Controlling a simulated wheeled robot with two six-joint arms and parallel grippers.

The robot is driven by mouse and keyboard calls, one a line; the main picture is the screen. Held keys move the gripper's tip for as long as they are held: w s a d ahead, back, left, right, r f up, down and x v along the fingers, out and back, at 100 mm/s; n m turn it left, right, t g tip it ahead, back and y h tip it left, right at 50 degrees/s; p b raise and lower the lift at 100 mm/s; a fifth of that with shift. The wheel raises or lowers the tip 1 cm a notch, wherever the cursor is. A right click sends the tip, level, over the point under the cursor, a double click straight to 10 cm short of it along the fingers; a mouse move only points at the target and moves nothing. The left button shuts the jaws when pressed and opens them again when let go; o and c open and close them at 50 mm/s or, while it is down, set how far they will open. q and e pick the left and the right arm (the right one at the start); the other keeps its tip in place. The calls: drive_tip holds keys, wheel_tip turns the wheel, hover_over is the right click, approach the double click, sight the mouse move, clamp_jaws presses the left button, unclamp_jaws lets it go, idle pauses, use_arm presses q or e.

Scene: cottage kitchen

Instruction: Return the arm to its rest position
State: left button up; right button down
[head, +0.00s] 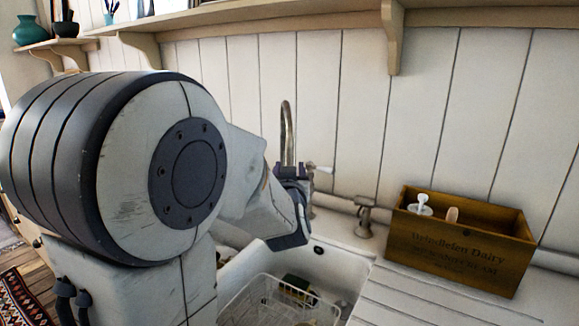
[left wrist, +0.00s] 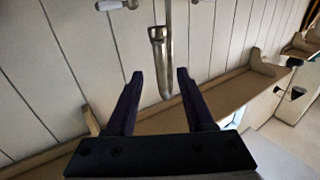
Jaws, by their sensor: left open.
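My left arm fills the left half of the head view and reaches over the sink. My left gripper (head: 290,171) is small there, in front of the faucet (head: 288,130) and the panelled wall. In the left wrist view my left gripper (left wrist: 160,85) has its two dark fingers apart, with nothing held between them. The faucet (left wrist: 158,45) shows beyond the fingertips in that view. I cannot tell the exact distance between them. My right gripper is in neither view.
The sink (head: 335,262) holds a white wire rack (head: 262,290). A wooden box (head: 460,250) with bottles stands on the counter at right. A shelf (head: 240,18) with brackets runs along the wall above. A teal vase (head: 30,31) stands at far left.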

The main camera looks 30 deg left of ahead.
use_arm(q)
drive_tip(key=shift+s+d, duration=0.1)
drive_tip(key=shift+s, duration=0.1)
idle(0.4)
drive_tip(key=s+d+f+m+g+h, duration=0.2)
drive_tip(key=d+f+h, duration=0.2)
drive_tip(key=d, duration=0.4)
drive_tip(key=s+d+f+m+g+h+p, duration=0.1)
drive_tip(key=s+d+f+m+g+h, duration=0.2)
drive_tip(key=d, duration=0.6)
drive_tip(key=s+d+f+m+g+h, duration=0.1)
drive_tip(key=d+f+m+h, duration=0.1)
drive_tip(key=d+f+h, duration=0.45)
drive_tip(key=s+d+f+m+g+y, duration=0.1)
drive_tip(key=s+d+m+g, duration=0.1)
drive_tip(key=s, duration=0.5)
drive_tip(key=s+d+f+m+g+y+p, duration=0.1)
drive_tip(key=s+g, duration=0.3)
drive_tip(key=s, duration=0.4)
drive_tip(key=s+d+f+m+g+y, duration=0.1)
drive_tip(key=s+d+f+m+g, duration=0.1)
drive_tip(key=s, duration=0.6)
drive_tip(key=shift+s+d+m+g, duration=0.25)
drive_tip(key=shift+d+m+g, duration=0.2)
drive_tip(key=shift+m+g, duration=0.3)
drive_tip(key=shift+y, duration=0.25)
